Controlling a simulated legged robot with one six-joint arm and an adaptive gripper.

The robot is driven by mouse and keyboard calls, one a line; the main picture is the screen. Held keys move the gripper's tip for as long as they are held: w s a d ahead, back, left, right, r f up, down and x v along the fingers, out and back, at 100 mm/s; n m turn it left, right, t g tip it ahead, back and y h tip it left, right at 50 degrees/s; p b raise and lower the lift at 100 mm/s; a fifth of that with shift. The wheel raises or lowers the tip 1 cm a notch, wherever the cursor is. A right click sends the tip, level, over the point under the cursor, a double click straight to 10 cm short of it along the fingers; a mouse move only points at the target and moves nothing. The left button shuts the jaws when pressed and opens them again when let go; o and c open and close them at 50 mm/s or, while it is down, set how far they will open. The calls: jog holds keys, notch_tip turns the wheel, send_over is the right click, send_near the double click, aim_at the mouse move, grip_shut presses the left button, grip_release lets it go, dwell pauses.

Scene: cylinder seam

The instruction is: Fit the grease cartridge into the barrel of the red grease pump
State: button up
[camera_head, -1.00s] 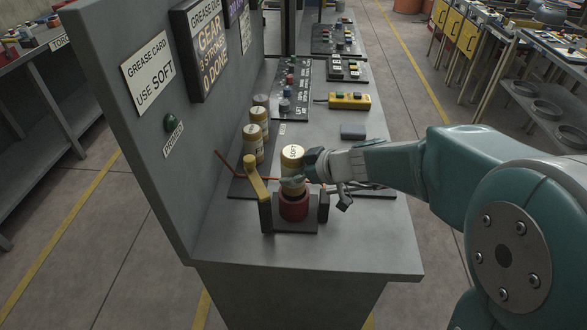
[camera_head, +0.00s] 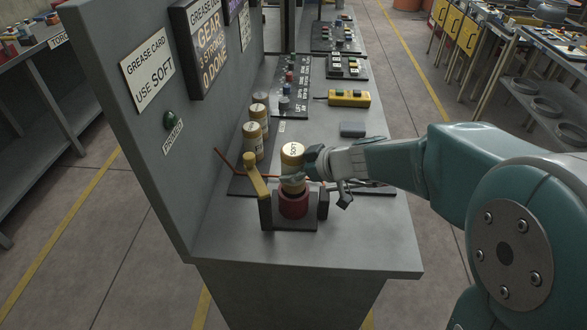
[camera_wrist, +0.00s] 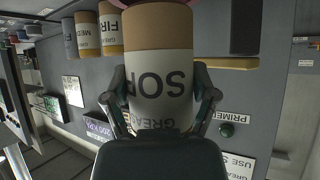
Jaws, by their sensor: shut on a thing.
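The grease cartridge (camera_head: 292,155), a tan and white cylinder marked SOFT, stands upright above the red grease pump barrel (camera_head: 294,205). Its lower end meets or overlaps the barrel's mouth; I cannot tell how far it is inside. My gripper (camera_head: 306,176) is shut on the cartridge from the right, with a finger on its side. In the wrist view the cartridge (camera_wrist: 160,60) fills the middle, upside down, between the two fingers (camera_wrist: 162,100).
Several other cartridges (camera_head: 252,140) stand in a row behind on the left. A grey upright panel (camera_head: 150,140) with signs borders the bench on the left. A yellow button box (camera_head: 349,99) and a grey block (camera_head: 352,130) lie farther back. The bench front right (camera_head: 375,240) is clear.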

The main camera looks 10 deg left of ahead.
aim_at(294, 186)
jog(key=shift+f, duration=2.5)
jog(key=o, duration=1.2)
jog(key=v, duration=1.2)
jog(key=s+d+r+m+h, duration=0.2)
jog(key=s+d+m+h, duration=0.3)
jog(key=s, duration=0.4)
jog(key=s+d+r+m+t+h, duration=0.1)
jog(key=s+d+r+m+h, duration=0.1)
jog(key=s+d+m+h, duration=0.3)
jog(key=s+d+m, duration=0.3)
jog(key=shift+s+d, duration=0.2)
jog(key=shift+s, duration=0.15)
